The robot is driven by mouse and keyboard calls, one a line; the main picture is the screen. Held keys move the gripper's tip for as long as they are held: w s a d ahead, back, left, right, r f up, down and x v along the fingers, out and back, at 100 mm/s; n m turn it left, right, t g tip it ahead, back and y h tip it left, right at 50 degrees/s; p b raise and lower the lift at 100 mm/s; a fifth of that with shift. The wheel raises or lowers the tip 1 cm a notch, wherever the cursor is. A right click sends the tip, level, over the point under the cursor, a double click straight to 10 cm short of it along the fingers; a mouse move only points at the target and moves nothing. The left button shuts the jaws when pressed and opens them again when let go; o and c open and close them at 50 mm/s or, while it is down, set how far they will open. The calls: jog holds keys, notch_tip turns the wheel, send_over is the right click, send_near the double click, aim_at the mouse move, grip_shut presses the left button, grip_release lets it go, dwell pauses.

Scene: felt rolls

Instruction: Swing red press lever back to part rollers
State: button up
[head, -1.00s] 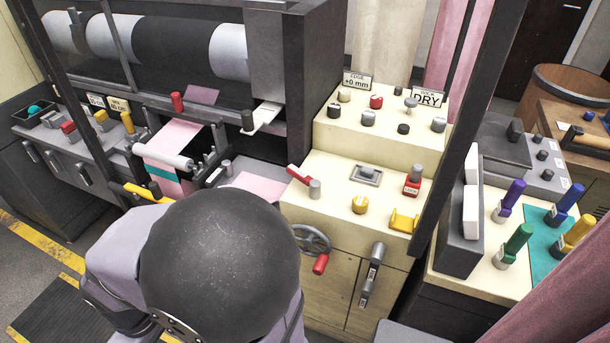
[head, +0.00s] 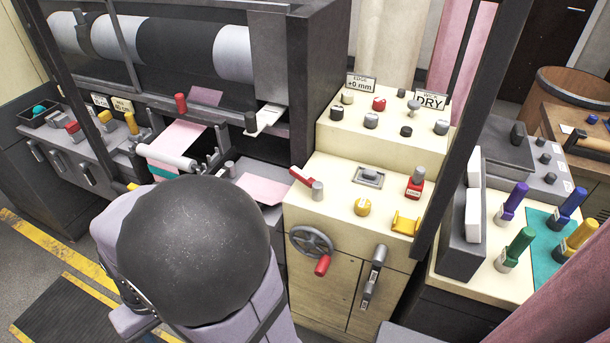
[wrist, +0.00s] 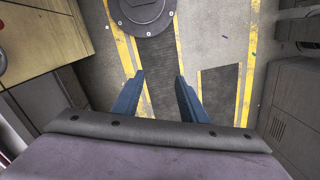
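A red lever (head: 302,176) lies tilted on the cream console, its lower end at a grey round post (head: 317,191). I cannot tell for sure which is the press lever. A pale small roller (head: 166,157) sits over pink felt (head: 178,134) below that rail. My gripper (wrist: 159,76) shows in the wrist view with two blue fingers apart and nothing between them, above the striped floor. In the head view my arm's dark round joint hides the gripper and part of the machine front.
A handwheel with a red grip (head: 322,265) juts from the console front. A dark upright post (head: 462,130) stands right of the console. Coloured handles (head: 513,201) stand on the right bench. Large felt rolls (head: 233,52) fill the machine top. Open floor lies at lower left.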

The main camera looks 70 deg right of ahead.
jog(key=w+d+r+m+t+y+p, duration=0.1)
jog(key=w+d+m+t+y, duration=0.15)
jog(key=d+m, duration=0.65)
jog(key=w+d+r+m+t+y+p, duration=0.1)
jog(key=w+d+m+t, duration=0.3)
jog(key=d+m, duration=0.5)
jog(key=m+t+h, duration=0.7)
jog(key=m+h, duration=0.3)
jog(key=m, duration=0.8)
send_near(303, 175)
jog(key=w, duration=0.1)
jog(key=w+p, duration=0.1)
jog(key=w, duration=0.1)
jog(key=shift+d+f+g+y, duration=0.1)
jog(key=shift+d+g+y, duration=0.15)
jog(key=shift+d, duration=0.15)
jog(key=shift+s+d+m, duration=0.2)
jog(key=shift+s+m, duration=0.1)
jog(key=shift+s, duration=0.2)
jog(key=shift+p+x, duration=0.95)
jog(key=shift+x, duration=2.85)
grip_shut()
